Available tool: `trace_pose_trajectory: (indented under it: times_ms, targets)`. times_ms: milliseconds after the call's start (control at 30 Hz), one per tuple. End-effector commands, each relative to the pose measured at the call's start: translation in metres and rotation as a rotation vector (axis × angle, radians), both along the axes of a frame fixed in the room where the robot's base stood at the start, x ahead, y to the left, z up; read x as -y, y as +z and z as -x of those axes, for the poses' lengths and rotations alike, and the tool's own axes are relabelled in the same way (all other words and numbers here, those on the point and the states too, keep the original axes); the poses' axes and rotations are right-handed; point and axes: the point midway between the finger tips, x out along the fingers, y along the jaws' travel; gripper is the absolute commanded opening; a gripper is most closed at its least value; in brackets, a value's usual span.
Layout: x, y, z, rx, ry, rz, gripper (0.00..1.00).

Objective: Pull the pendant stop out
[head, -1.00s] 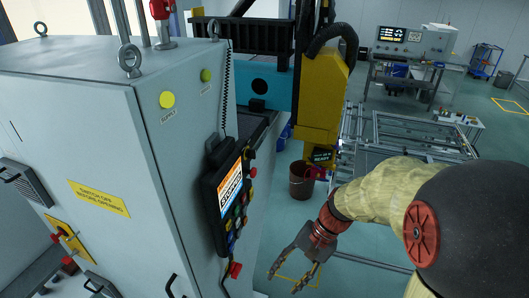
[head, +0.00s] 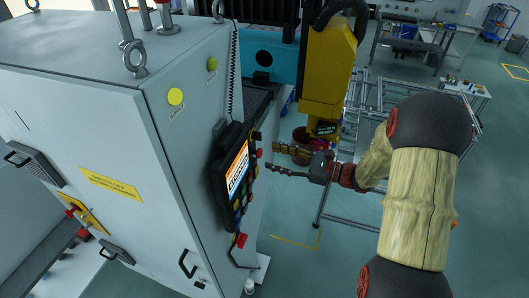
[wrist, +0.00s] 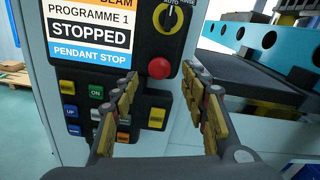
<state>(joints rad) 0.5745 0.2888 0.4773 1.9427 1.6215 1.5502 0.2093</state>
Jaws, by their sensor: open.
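The pendant (head: 219,186) hangs on the side of the grey cabinet, and its screen (wrist: 90,25) reads "PROGRAMME 1", "STOPPED", "PENDANT STOP". My gripper (head: 273,158) is open and empty, pointing at the pendant. In the wrist view its fingers (wrist: 162,88) stand left and right of the red button, which lies between and beyond the tips, with no contact visible.
Several coloured keys (wrist: 97,92) sit below the screen, close to the left finger. A second red knob (head: 241,240) is lower on the cabinet side. A yellow machine column (head: 328,70) and blue beam stand behind my gripper. The floor below is open.

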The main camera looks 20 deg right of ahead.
Motion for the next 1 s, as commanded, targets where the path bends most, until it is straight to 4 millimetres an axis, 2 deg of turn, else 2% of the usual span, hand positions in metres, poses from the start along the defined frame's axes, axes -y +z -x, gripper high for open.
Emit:
trace_pose_trajectory:
  times_ms: [100,300,667,1000]
  targets:
    - [-0.017,0.002,-0.011,-0.001,0.003,0.001,0.45]
    - [-0.033,0.001,-0.023,-0.001,0.003,0.001,0.45]
    - [-0.037,0.0,-0.026,0.0,0.001,0.002,0.45]
    - [-0.037,0.0,-0.026,0.0,0.001,0.002,0.25]
